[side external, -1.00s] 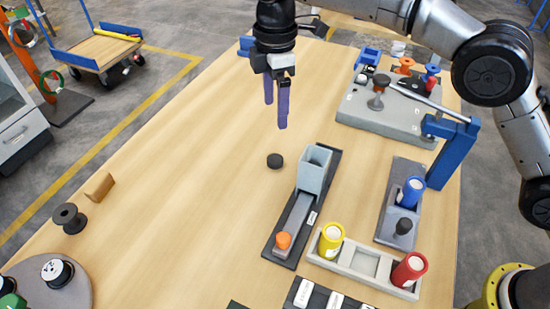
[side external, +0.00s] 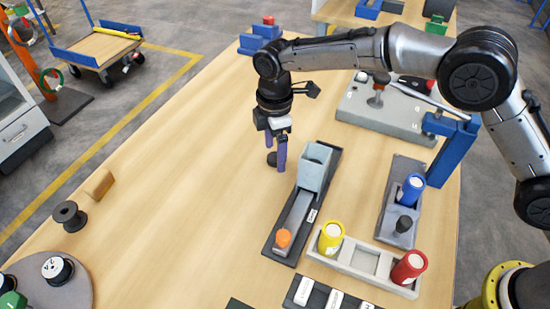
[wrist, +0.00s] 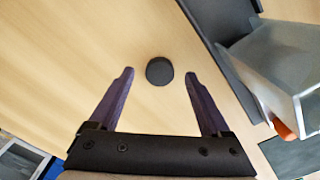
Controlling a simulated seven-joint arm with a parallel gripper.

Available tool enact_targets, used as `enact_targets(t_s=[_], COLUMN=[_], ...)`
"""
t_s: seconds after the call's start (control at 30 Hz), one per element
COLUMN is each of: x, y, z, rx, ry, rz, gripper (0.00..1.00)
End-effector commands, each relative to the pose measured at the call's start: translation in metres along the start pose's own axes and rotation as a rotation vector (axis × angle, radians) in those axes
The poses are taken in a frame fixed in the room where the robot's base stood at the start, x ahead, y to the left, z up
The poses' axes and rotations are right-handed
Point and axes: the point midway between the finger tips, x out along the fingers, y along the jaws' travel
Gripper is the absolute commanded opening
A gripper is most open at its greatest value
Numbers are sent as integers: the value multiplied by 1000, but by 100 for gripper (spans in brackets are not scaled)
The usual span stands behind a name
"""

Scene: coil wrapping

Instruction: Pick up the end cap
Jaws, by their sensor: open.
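The end cap, a small dark round disc, lies flat on the wooden table. In the wrist view the end cap (wrist: 159,71) sits between the lines of my two purple fingers, just beyond their tips. My gripper (wrist: 160,75) is open and empty. In the side external view my gripper (side external: 275,168) is low over the table with its fingers at the end cap (side external: 272,159), which is partly hidden behind them. I cannot tell whether the fingertips touch the table.
A grey hopper (side external: 316,166) on a dark base with an orange knob (side external: 283,238) stands close to the right of my gripper. A tray (side external: 357,261) holds yellow and red cylinders. The table left of my gripper is clear up to a wooden block (side external: 99,184) and a black spool (side external: 69,217).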

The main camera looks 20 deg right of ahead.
Motion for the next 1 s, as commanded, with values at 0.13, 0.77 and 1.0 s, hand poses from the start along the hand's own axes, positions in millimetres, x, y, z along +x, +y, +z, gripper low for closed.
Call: enact_targets(t_s=[0.13, 0.77, 1.0], x=[10, 10, 10], y=[0, 0, 0], z=[0, 0, 0], rx=[0, 0, 0], ry=[0, 1, 1], rz=[0, 1, 1], gripper=[82, 8, 0])
